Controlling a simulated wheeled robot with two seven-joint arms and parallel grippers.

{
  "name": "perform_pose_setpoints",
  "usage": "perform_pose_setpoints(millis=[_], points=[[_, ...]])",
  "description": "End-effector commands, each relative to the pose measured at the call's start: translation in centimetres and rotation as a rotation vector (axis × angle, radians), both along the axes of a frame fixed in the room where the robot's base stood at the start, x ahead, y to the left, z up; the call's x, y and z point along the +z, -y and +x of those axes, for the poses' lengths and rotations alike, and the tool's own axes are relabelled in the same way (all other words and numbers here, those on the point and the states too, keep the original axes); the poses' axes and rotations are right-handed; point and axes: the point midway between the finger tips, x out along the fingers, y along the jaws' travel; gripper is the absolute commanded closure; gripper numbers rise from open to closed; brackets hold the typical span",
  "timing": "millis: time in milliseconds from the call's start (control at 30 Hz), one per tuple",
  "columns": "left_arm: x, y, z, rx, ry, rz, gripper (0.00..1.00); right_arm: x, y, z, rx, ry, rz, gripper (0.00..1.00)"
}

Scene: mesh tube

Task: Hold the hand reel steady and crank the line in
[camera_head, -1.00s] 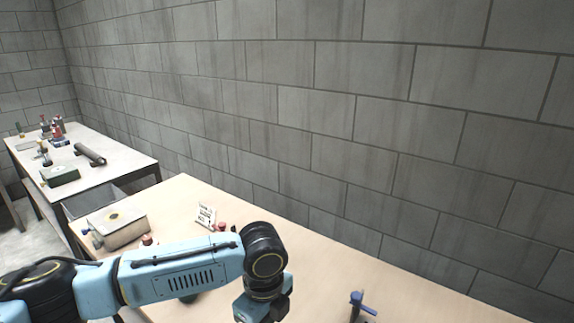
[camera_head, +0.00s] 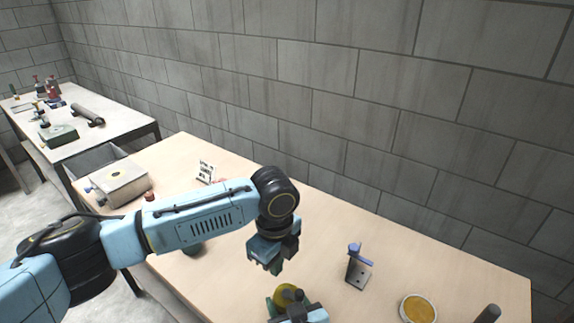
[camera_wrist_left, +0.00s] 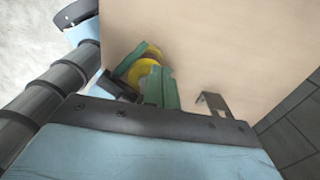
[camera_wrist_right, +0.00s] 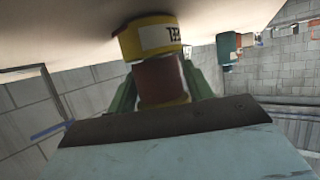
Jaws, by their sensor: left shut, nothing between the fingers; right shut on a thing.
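The hand reel (camera_head: 287,294) is yellow with a dark knob and shows low in the head view. It also shows in the left wrist view (camera_wrist_left: 132,68), and in the right wrist view (camera_wrist_right: 150,36) with a white label and a reddish-brown grip (camera_wrist_right: 160,80). My right gripper (camera_wrist_right: 161,90) is shut on the reel, its green fingers on both sides of the grip. My left gripper (camera_head: 275,267) is shut and empty, above and slightly left of the reel, apart from it. Its green fingers (camera_wrist_left: 160,88) partly cover the reel in the left wrist view.
A metal bracket with a blue handle (camera_head: 358,267) stands right of the grippers. The table's (camera_head: 330,225) back middle is clear.

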Motion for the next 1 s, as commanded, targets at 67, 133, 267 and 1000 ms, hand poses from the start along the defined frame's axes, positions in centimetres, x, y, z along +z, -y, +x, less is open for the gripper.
perform_pose_setpoints(millis=[67, 133, 267, 1000], points=[[0.0, 0.1, 0.1, 0.001, -0.001, 0.001, 1.0, 0.0, 0.0, 0.0, 0.0, 0.0, 0.0, 0.75], [0.0, 0.1, 0.1, 0.001, -0.001, 0.001, 1.0, 0.0, 0.0, 0.0, 0.0, 0.0, 0.0, 0.75], [0.0, 0.2, 0.1, 0.001, -0.001, 0.001, 1.0, 0.0, 0.0, 0.0, 0.0, 0.001, 0.0, 0.75], [1.2, -0.2, 0.9, -0.001, 0.002, 0.0, 1.0, 0.0, 0.0, 0.0, 0.0, 0.0, 0.0, 0.75]])
